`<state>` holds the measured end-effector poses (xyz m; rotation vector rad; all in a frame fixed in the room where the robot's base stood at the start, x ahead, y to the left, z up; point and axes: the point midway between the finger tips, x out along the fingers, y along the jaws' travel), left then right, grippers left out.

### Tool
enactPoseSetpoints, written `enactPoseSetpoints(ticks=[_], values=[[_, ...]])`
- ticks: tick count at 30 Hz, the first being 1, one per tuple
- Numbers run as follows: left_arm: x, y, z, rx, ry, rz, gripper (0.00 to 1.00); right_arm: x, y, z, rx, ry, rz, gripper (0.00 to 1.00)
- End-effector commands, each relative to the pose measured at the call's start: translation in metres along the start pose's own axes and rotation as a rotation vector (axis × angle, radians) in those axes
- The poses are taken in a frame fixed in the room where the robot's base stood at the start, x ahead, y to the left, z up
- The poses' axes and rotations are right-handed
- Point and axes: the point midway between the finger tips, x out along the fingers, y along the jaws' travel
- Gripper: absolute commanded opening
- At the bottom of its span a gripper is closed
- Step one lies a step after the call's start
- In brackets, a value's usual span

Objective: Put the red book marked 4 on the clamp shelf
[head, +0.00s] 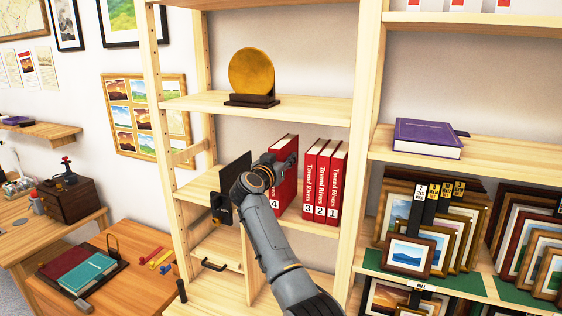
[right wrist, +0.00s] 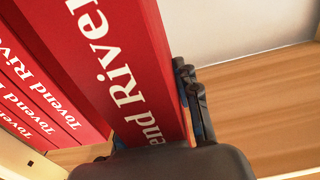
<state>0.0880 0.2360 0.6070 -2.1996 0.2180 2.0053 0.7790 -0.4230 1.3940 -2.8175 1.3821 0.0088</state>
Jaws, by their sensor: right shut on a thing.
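The red book marked 4 (head: 287,195) stands nearly upright on the middle shelf board, left of the red books marked 3, 2 and 1 (head: 322,185), with a gap between. My right gripper (head: 281,168) is shut on book 4 and covers part of its spine. In the right wrist view book 4 (right wrist: 105,60) fills the middle, with a dark finger at its right side. The other red books (right wrist: 35,90) show at the left. I cannot tell which board is the clamp shelf. My left gripper is not in view.
A black upright panel (head: 236,170) stands left of my gripper. A gold disc on a dark base (head: 251,75) sits on the board above. A purple book (head: 428,138) and framed prints (head: 408,255) fill the right bay. A wooden table (head: 135,285) is at lower left.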

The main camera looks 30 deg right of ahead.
Motion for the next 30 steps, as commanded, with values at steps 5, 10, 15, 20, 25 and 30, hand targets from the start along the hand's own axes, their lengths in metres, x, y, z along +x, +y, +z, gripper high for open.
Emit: enactPoseSetpoints(ticks=[5,10,15,20,25,30], values=[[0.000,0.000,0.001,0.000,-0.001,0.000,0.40,0.014,0.000,-0.003,0.001,0.005,0.000,0.00],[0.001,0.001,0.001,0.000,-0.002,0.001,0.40,0.027,0.000,-0.002,0.001,0.006,0.000,0.00],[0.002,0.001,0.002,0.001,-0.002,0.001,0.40,0.039,0.000,-0.002,0.000,0.005,-0.001,0.00],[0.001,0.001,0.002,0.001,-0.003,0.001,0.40,0.042,0.000,0.005,0.000,0.003,-0.001,0.00],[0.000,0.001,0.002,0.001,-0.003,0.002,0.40,0.042,0.000,0.010,0.001,0.004,-0.002,0.00],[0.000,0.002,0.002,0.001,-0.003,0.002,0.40,0.042,0.000,0.012,0.001,0.005,-0.002,0.00]])
